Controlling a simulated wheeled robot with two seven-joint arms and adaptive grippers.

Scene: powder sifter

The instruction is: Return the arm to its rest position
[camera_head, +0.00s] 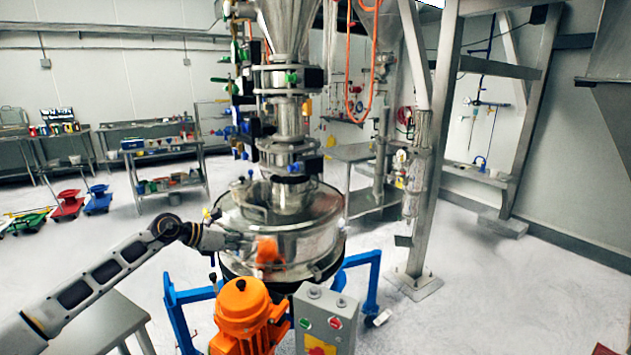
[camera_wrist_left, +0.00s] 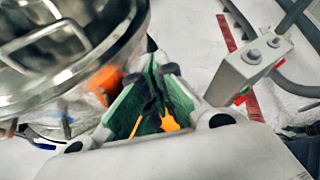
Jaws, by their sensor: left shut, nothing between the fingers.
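My left arm reaches in from the left in the head view. Its gripper (camera_head: 240,241) is in front of the steel drum of the powder sifter (camera_head: 308,243), close to an orange part (camera_head: 267,250) on the drum's side. I cannot tell whether they touch. In the left wrist view my left gripper (camera_wrist_left: 155,70) shows its green-lined fingers closed together with nothing held. The sifter's shiny lid (camera_wrist_left: 95,55) fills the upper left there. My right gripper is in neither view.
An orange motor (camera_head: 243,315) and a grey control box (camera_head: 325,320) with green and red buttons stand in front of the sifter. A blue frame (camera_head: 374,280) surrounds its base. A grey table (camera_head: 100,325) is at the lower left. A steel post (camera_head: 420,240) rises at right.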

